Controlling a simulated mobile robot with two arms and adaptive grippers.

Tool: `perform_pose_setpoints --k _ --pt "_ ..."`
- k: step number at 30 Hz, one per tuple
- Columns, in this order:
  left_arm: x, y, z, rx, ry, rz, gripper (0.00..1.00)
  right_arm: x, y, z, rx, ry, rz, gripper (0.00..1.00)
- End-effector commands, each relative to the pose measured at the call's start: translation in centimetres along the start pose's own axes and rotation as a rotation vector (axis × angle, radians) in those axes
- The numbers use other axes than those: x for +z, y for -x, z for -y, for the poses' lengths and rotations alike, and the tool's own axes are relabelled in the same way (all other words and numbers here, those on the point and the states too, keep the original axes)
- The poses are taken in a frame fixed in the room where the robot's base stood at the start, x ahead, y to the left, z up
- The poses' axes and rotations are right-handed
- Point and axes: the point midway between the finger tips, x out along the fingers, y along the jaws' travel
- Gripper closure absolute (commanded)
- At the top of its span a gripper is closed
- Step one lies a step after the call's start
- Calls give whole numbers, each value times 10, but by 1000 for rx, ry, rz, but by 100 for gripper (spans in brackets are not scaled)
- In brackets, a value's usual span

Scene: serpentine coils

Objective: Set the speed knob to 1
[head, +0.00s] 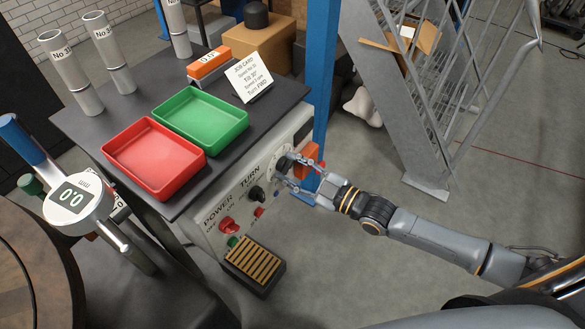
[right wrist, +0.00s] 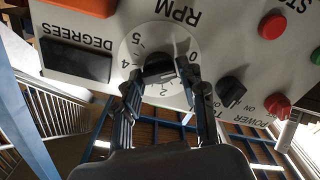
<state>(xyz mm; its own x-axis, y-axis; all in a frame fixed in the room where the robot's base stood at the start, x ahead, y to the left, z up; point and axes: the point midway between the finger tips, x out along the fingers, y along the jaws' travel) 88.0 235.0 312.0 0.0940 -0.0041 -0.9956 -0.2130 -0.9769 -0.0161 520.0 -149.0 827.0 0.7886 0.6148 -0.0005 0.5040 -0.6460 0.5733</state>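The speed knob is a black knob (right wrist: 160,66) on a round white dial (right wrist: 130,50) marked RPM, with numbers from 0 to 5 around it. In the head view the knob (head: 284,163) is on the front panel, left of my right gripper (head: 296,174). In the right wrist view my right gripper (right wrist: 163,88) has one finger on each side of the knob. The fingers are spread, and a gap shows beside the knob, so it looks open. The fingers hide part of the dial, and I cannot read the knob's pointer. My left gripper is not in view.
An orange block (head: 307,160) is beside the gripper. Red (head: 153,195) and green (head: 243,120) trays stand on top. A blue post (head: 322,70) rises behind.

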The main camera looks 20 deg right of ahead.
Motion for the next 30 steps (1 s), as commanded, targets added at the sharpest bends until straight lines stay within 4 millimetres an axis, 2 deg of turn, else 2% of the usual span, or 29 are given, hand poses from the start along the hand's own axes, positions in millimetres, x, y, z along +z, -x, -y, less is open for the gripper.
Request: perform_pose_setpoints --k 1,4,17,30 --pt "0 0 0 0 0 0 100 0 0 0 0 0 0 76" --pt "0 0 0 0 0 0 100 0 0 0 0 0 0 96" --pt "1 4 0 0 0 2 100 -1 0 -1 0 -85 -1 96" --pt "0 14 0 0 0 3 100 -1 0 -2 0 -446 0 96"
